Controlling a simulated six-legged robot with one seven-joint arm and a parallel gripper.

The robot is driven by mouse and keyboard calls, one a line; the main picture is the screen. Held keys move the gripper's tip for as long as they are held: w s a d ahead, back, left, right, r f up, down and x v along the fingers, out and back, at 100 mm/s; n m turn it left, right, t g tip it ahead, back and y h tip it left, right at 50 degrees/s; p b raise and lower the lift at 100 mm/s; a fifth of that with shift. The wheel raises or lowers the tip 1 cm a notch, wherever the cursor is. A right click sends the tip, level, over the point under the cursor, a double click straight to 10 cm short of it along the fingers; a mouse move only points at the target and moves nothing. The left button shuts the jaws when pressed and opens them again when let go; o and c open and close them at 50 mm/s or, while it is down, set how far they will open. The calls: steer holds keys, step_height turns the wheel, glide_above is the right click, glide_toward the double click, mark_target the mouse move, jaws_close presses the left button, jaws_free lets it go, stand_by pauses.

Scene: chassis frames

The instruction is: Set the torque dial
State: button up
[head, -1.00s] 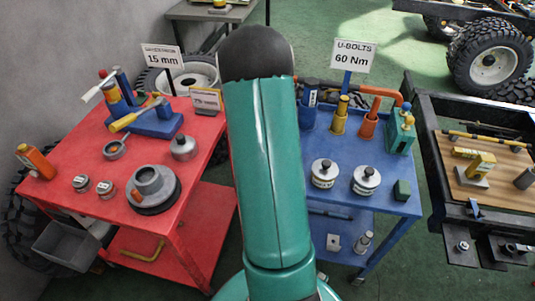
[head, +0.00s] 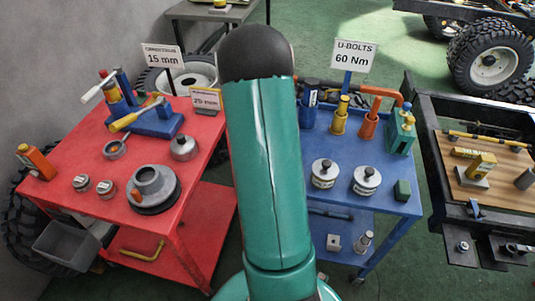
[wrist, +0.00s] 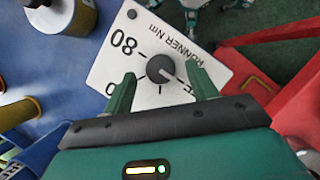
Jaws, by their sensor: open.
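The torque dial is a round black knob (wrist: 160,69) on a white scale plate (wrist: 105,70) in the wrist view. The plate reads "RUNNER Nm" and shows "80"; other markings are partly hidden by my fingers. A light mark shows on the knob's lower right side. My gripper (wrist: 161,73) is open, its two green fingers on either side of the knob, with gaps visible between fingers and knob. In the head view my arm hides the dial and gripper. A sign (head: 354,56) over the blue cart (head: 340,180) reads "U-BOLTS 60 Nm".
The red cart (head: 75,215) at left carries cans, a grey flanged part (head: 153,187) and a "15 mm" sign (head: 163,57). Two round weights (head: 325,173) and upright tools stand on the blue cart. A dark bench with a wood top (head: 480,190) is at right.

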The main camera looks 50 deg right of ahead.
steer(key=v, duration=1.2)
steer(key=shift+r, duration=0.15)
steer(key=shift+w, duration=0.1)
steer(key=a+r+n+t+h, duration=0.1)
steer(key=a+r+t, duration=0.1)
steer(key=a+r, duration=0.35)
steer(key=w+a+r+t+h, duration=0.1)
steer(key=a+r, duration=0.1)
steer(key=a, duration=0.7)
steer(key=a+r+n+t, duration=0.1)
steer(key=a+r+t, duration=0.15)
steer(key=a, duration=0.45)
steer(key=s+a+n+t, duration=0.1)
steer(key=s+a, duration=0.3)
steer(key=a, duration=0.4)
steer(key=s+a+r+n+t, duration=0.1)
steer(key=s+a+t, duration=0.2)
steer(key=s+a, duration=0.2)
steer(key=a, duration=0.3)
steer(key=shift+s+a+r, duration=0.25)
steer(key=shift+r, duration=0.05)
